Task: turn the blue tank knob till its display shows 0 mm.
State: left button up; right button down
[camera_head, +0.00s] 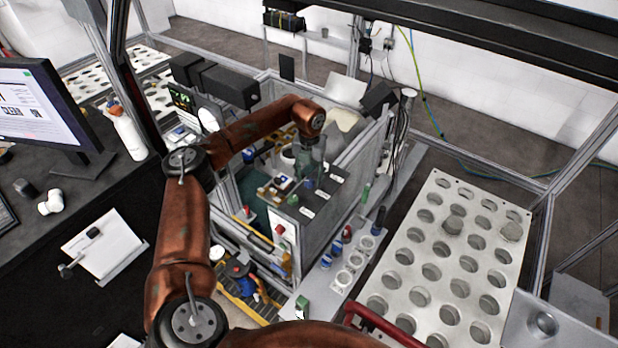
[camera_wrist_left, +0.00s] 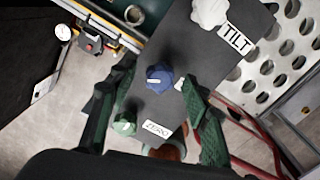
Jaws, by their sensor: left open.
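The blue tank knob (camera_wrist_left: 158,78) sits on a dark panel (camera_wrist_left: 178,45) in the left wrist view, with a white mark on its top. My left gripper (camera_wrist_left: 160,84) is open, with one green finger to each side of the blue knob; I cannot tell whether they touch it. A green knob (camera_wrist_left: 125,124) near a "ZERO" label and a white knob (camera_wrist_left: 210,12) near a "TILT" label are on the same panel. In the head view my left gripper (camera_head: 311,168) is over the panel and hides part of it. No display reading in mm is legible.
A small screen (camera_head: 182,99) with green traces stands behind my left arm. A large monitor (camera_head: 38,108) stands at the left. A white perforated table (camera_head: 440,262) is at the right. Clear panels and frame posts surround the work cell.

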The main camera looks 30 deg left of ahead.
aim_at(309, 180)
pick_arm(q)
notch_tip(309, 180, up, 12)
dwell(0.5)
dwell(0.4)
